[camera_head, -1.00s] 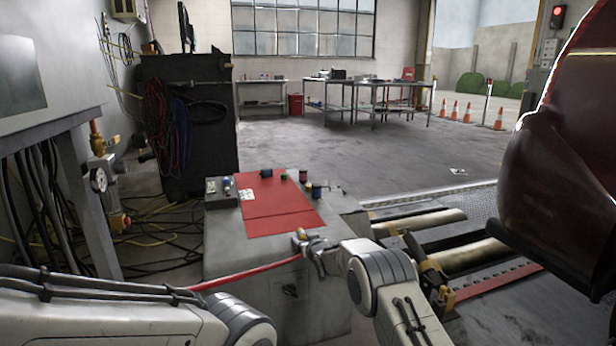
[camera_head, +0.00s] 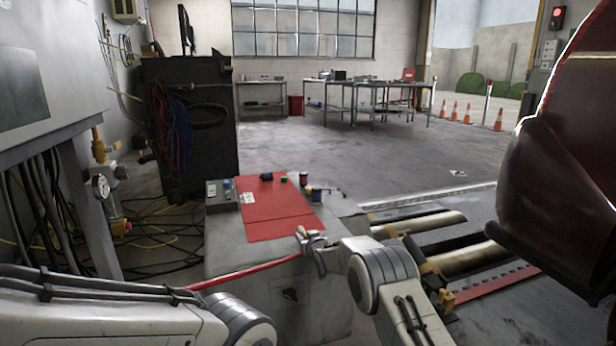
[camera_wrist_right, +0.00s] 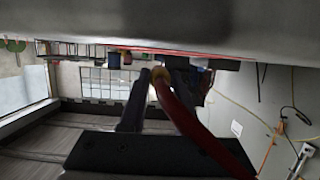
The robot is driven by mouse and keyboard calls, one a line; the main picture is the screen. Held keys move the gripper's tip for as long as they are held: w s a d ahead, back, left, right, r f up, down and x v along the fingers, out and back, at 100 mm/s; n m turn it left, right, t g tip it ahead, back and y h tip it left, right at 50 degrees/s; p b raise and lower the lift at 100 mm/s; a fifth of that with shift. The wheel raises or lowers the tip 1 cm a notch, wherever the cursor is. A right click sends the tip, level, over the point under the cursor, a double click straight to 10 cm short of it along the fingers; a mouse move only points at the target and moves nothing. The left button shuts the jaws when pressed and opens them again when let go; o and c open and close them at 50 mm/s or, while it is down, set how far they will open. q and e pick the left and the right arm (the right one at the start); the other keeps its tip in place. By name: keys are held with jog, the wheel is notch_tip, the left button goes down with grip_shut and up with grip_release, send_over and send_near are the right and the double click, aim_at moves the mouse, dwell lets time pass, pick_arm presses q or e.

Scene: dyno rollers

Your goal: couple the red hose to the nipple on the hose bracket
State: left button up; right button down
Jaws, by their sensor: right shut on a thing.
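My right gripper (camera_head: 309,242) is shut on the red hose (camera_head: 245,272) near its end, just off the front edge of the grey cabinet. The hose runs left from it and passes behind my left arm. In the right wrist view the hose (camera_wrist_right: 190,122) leads up to a brass-coloured end (camera_wrist_right: 158,76) between the dark fingers. My left arm crosses the lower left of the head view, but its gripper is out of view.
A red mat (camera_head: 270,208) lies on the grey cabinet (camera_head: 228,245), with small spools and a control box (camera_head: 221,194) around it. Rollers (camera_head: 430,223) and a dark red car body (camera_head: 565,150) are at right. Cables lie on the floor at left.

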aim_at(305, 236)
jog(key=shift+r+p, duration=1.1)
jog(key=shift+r, duration=0.7)
jog(key=shift+s+d+r+p, duration=0.1)
jog(key=shift+p, duration=0.25)
jog(key=s+d+r+m+h+p, duration=0.1)
jog(key=s+d+r+p, duration=0.5)
jog(key=s+r+p, duration=0.4)
jog(key=s+d+r+m+h+p, duration=0.1)
jog(key=s+d+r+h+p, duration=0.1)
jog(key=s+d+r+p, duration=0.5)
jog(key=s+d+r+m+h+p, duration=0.1)
jog(key=s+d+r+p, duration=0.5)
jog(key=s+r+p, duration=0.6)
jog(key=s+p, duration=0.6)
jog(key=p, duration=0.6)
jog(key=shift+d+r+m+t+h, duration=0.2)
jog(key=shift+r+m+t+h, duration=0.1)
jog(key=shift+r+t, duration=0.1)
